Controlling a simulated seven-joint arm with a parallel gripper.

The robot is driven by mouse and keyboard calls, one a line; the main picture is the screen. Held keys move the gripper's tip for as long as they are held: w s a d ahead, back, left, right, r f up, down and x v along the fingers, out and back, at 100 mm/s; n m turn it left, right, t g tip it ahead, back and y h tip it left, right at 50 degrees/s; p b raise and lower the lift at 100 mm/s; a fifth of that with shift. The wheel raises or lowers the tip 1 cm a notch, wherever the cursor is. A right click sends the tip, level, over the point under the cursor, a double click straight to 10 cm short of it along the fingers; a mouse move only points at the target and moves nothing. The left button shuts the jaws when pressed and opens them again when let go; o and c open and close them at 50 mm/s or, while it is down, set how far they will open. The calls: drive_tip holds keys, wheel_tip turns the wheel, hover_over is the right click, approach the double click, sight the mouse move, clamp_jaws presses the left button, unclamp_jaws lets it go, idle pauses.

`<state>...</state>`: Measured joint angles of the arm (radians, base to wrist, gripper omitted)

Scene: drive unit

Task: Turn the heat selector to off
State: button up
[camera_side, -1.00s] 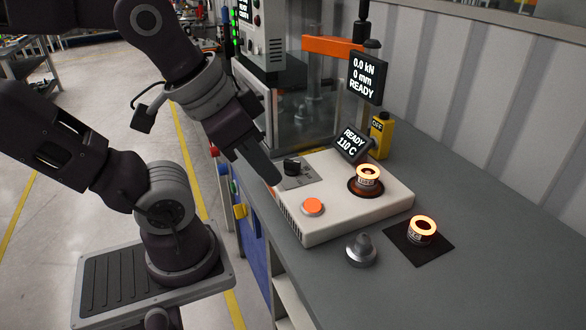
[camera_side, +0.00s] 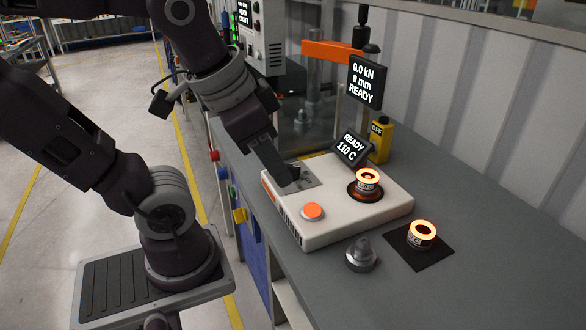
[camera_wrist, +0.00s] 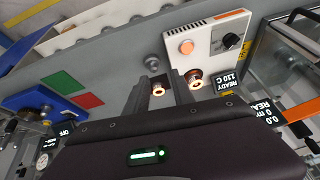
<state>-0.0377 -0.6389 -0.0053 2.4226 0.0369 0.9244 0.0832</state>
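The heat selector, a black knob (camera_wrist: 231,41) on a grey plate, sits on the white heater unit (camera_side: 345,222) beside an orange button (camera_side: 312,212). The knob's pointer setting is too small to read. The tilted display (camera_side: 351,148) reads READY 110 C. My gripper (camera_side: 290,187) is low over the selector plate in the side view and mostly hides the knob; I cannot tell whether it touches. In the wrist view my gripper's two fingers (camera_wrist: 160,92) stand apart with nothing gripped, and the knob lies to their upper right.
A glowing ring (camera_side: 367,178) sits on the heater and another glowing ring (camera_side: 422,234) on a dark mat. A grey cone-shaped part (camera_side: 361,253) stands at the front. A yellow OFF box (camera_side: 381,138) and a press display (camera_side: 365,80) are behind. The bench at right is clear.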

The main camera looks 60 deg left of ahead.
drive_tip(key=shift+o, duration=0.2)
drive_tip(key=w+a+m+g+y, duration=0.1)
drive_tip(key=w+a+m+g, duration=0.1)
drive_tip(key=w+a, duration=0.4)
drive_tip(key=shift+w+a+f+m+g+y, duration=0.35)
drive_tip(key=shift+w+g, duration=0.25)
drive_tip(key=shift+w, duration=0.5)
drive_tip(key=m+g, duration=0.5)
drive_tip(key=m, duration=0.1)
approach(293, 165)
wheel_tip(293, 165, down, 2)
drive_tip(key=shift+n+y, duration=0.25)
drive_tip(key=shift+y, duration=0.2)
drive_tip(key=x, duration=0.6)
drive_tip(key=shift+s+d+f, duration=0.1)
drive_tip(key=shift+s+f, duration=0.25)
drive_tip(key=shift+s, duration=0.1)
drive_tip(key=shift+f, duration=0.25)
clamp_jaws()
